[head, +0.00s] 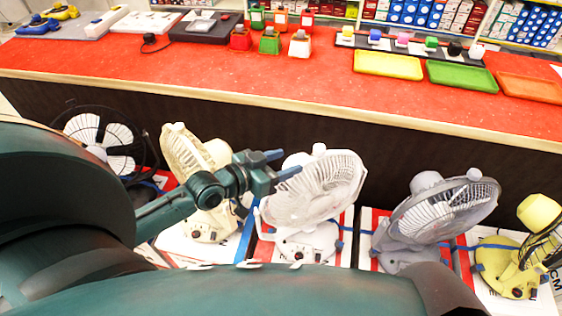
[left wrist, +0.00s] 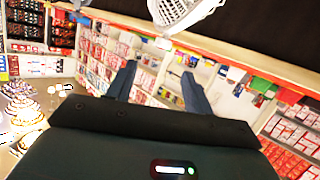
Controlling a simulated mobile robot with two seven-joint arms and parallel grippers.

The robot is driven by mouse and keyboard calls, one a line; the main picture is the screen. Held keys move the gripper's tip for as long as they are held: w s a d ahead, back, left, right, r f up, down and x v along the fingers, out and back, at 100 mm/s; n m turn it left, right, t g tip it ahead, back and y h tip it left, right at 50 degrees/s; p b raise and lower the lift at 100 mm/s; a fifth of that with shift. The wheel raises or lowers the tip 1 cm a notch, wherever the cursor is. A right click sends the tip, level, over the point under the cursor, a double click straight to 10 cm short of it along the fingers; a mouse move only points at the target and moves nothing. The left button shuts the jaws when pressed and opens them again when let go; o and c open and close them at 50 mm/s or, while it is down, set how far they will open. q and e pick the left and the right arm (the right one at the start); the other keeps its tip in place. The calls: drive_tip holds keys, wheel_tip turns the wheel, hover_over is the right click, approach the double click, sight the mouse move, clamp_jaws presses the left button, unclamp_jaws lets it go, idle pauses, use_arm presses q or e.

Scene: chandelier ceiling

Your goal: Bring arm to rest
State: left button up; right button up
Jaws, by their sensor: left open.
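My left arm comes in from the left in the head view. Its gripper (head: 281,165) is in the air in front of the row of fans, overlapping the white fan (head: 314,190) in the picture. The two fingers are apart with nothing between them. In the left wrist view the gripper (left wrist: 160,82) also shows open and empty, with store shelves beyond it and part of a white fan (left wrist: 182,12) at the top edge. My right gripper is in neither view.
A red counter (head: 200,75) with a dark front runs behind the fans. Coloured trays (head: 388,65) and small items stand on it. A cream fan (head: 190,150), a grey fan (head: 440,212), a yellow fan (head: 510,262) and a black fan (head: 98,135) stand on boxes close by.

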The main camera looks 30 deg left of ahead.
use_arm(q)
drive_tip(key=shift+s+a, duration=0.1)
drive_tip(key=shift+s, duration=0.05)
idle(0.4)
drive_tip(key=s+d+f+g+y, duration=0.1)
drive_tip(key=s+d+f, duration=0.3)
drive_tip(key=s, duration=0.3)
drive_tip(key=s+d+f+g+y, duration=0.1)
drive_tip(key=s+d+f, duration=0.3)
drive_tip(key=s, duration=0.3)
drive_tip(key=shift+s+f+n+g+y, duration=0.15)
drive_tip(key=shift+f+n+g+y, duration=0.2)
drive_tip(key=shift+f, duration=0.5)
